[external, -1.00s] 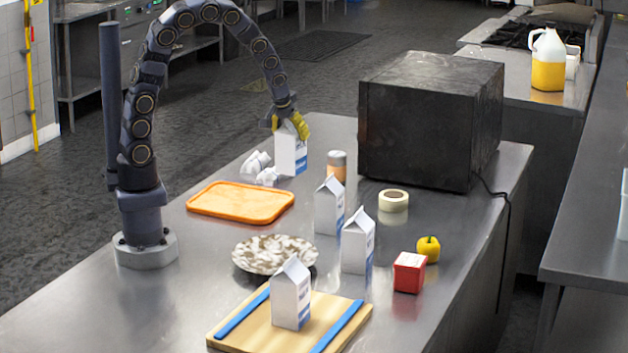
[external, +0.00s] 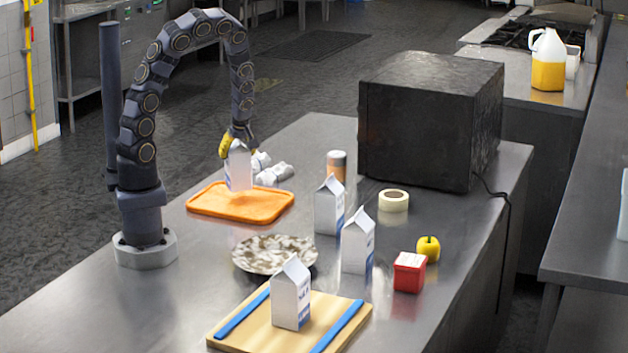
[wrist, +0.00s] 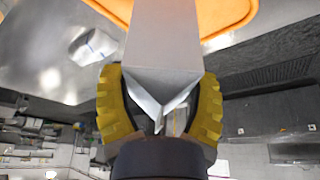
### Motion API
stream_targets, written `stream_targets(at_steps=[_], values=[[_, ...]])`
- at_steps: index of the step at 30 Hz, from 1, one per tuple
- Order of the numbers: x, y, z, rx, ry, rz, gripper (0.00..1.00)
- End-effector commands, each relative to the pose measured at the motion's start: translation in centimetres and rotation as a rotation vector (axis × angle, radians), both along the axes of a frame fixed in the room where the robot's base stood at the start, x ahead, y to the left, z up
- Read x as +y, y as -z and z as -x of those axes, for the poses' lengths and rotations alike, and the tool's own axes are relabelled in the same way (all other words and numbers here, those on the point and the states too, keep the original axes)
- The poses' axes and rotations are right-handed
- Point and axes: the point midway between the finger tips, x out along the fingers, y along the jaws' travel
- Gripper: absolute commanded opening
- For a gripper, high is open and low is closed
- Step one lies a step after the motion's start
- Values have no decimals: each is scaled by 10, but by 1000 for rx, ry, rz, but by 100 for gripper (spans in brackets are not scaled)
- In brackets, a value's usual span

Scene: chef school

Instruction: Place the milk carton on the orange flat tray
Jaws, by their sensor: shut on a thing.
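My gripper (external: 236,143) is shut on the top of a white and blue milk carton (external: 238,168). The held carton is upright over the back part of the orange flat tray (external: 222,207); whether its base touches the tray I cannot tell. In the wrist view, the yellow fingers of my gripper (wrist: 160,105) sit on both sides of the carton's folded top (wrist: 162,60), and the orange tray (wrist: 225,14) shows beyond it. Other similar cartons stand apart: two on the table (external: 329,208) (external: 357,243) and one on the wooden board (external: 291,296).
A crumpled white object (external: 275,174) lies right of the tray. A mottled plate (external: 272,254) lies in front. A jar (external: 337,166), tape roll (external: 393,201), red box (external: 409,272), yellow pepper (external: 428,247) and large black box (external: 430,120) stand to the right. The tray's front is clear.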

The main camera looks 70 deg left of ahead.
Motion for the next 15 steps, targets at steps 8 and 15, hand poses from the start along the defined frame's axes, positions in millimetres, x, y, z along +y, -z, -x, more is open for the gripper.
stream_targets(at_steps=[8,15], values=[[0,32,0,2,4,1,30],[0,35,-1,-3,3,0,30]])
